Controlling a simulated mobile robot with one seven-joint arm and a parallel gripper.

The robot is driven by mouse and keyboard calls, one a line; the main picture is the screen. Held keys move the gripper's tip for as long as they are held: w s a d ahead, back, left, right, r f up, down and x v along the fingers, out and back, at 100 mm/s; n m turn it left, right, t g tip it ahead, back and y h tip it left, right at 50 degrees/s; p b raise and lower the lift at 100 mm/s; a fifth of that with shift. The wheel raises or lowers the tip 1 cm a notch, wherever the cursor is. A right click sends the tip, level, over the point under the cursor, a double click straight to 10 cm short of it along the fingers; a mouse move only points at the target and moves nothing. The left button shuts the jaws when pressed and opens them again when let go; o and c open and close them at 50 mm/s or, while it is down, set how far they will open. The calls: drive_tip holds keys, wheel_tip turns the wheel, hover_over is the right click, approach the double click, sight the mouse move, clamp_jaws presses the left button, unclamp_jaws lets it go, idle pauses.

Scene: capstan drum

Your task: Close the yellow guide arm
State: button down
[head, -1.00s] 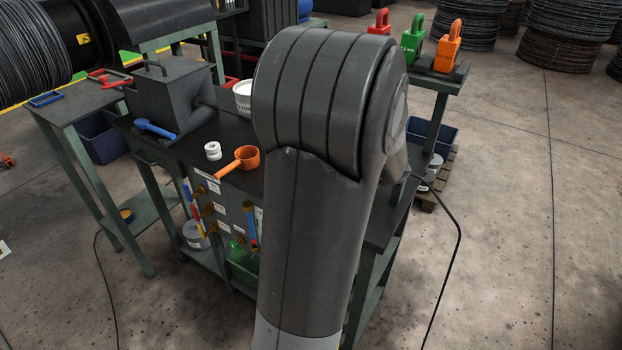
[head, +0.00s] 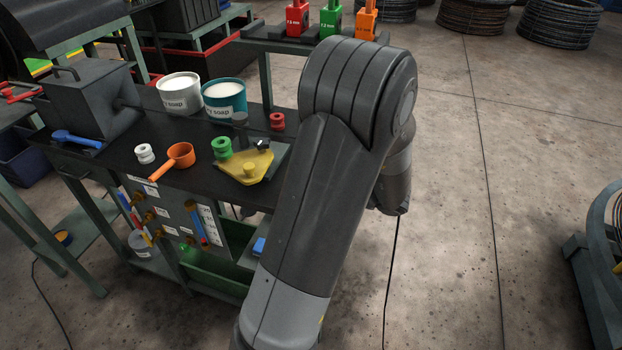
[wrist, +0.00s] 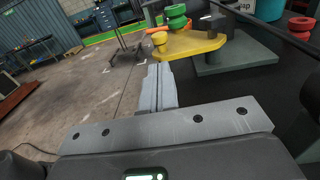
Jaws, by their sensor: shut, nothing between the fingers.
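The yellow guide arm (head: 240,164) is a flat, roughly triangular plate on a grey-green base (head: 279,160) near the bench's front right edge. A yellow knob (head: 250,169) stands on it and a green roller (head: 222,148) is at its left corner. In the wrist view the yellow plate (wrist: 190,43) lies beyond my gripper (wrist: 160,70), with the green roller (wrist: 176,14) above it. My gripper is shut and empty, its fingertips pointing towards the plate's near left side. Whether they touch is unclear; they look apart. In the head view my arm hides the gripper.
Floor right of the bench is open.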

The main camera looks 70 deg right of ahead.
sight(249, 172)
drive_tip(key=w, duration=0.9)
drive_tip(key=shift+w+a, duration=0.1)
drive_tip(key=shift+a, duration=0.1)
drive_tip(key=shift+w+a, duration=0.15)
drive_tip(key=shift+w, duration=0.15)
drive_tip(key=shift+w+a, duration=0.25)
drive_tip(key=shift+w, duration=0.25)
drive_tip(key=shift+w+a, duration=0.2)
drive_tip(key=shift+w, duration=0.3)
drive_tip(key=shift+w+a, duration=0.2)
drive_tip(key=shift+w, duration=2.25)
drive_tip(key=shift+w+d, duration=0.25)
drive_tip(key=shift+w, duration=0.55)
